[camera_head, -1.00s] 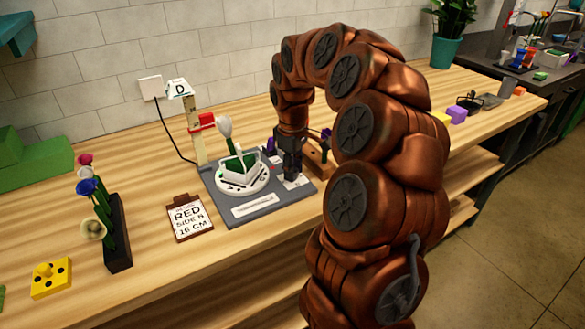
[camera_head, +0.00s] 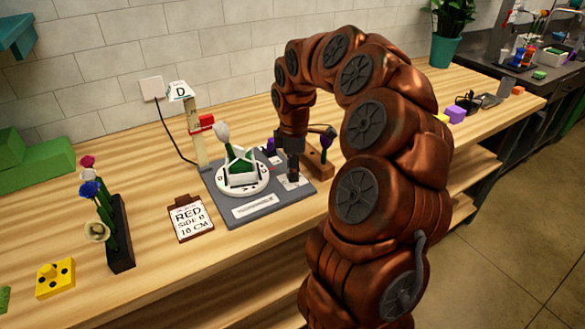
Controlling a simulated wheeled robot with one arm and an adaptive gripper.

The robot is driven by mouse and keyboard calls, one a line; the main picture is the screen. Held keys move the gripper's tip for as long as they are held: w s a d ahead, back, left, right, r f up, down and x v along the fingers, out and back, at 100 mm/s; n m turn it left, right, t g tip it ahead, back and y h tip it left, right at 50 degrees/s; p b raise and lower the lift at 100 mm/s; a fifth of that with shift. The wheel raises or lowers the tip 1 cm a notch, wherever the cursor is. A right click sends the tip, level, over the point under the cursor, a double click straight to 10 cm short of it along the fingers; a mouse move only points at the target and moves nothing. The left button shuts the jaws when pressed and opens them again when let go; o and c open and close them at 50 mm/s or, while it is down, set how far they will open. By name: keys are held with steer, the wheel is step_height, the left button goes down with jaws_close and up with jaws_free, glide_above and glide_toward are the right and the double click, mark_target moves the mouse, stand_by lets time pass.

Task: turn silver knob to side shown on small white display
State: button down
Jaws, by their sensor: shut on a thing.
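My gripper (camera_head: 292,168) points straight down at the right front part of the grey station base (camera_head: 225,208). It is shut low over a small pale plate (camera_head: 296,183). The silver knob is hidden by the fingers, which close around its place. A small white display (camera_head: 180,91) on top of a pale post reads "D". Left of the gripper, a round white turntable (camera_head: 226,190) with dark marks on its rim carries a white and green holder (camera_head: 240,174). A white flower (camera_head: 222,134) leans in the holder. The rim letters are too small to read surely.
A dark rack (camera_head: 118,240) of flowers and a yellow block (camera_head: 55,278) stand at left. A wooden block (camera_head: 318,162) with purple flowers is close right of my gripper. The table front is clear.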

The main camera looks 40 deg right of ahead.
stand_by(0.4)
steer(key=c, duration=0.8)
jaws_free()
step_height(320, 180, up, 12)
steer(key=shift+s+a, duration=0.1)
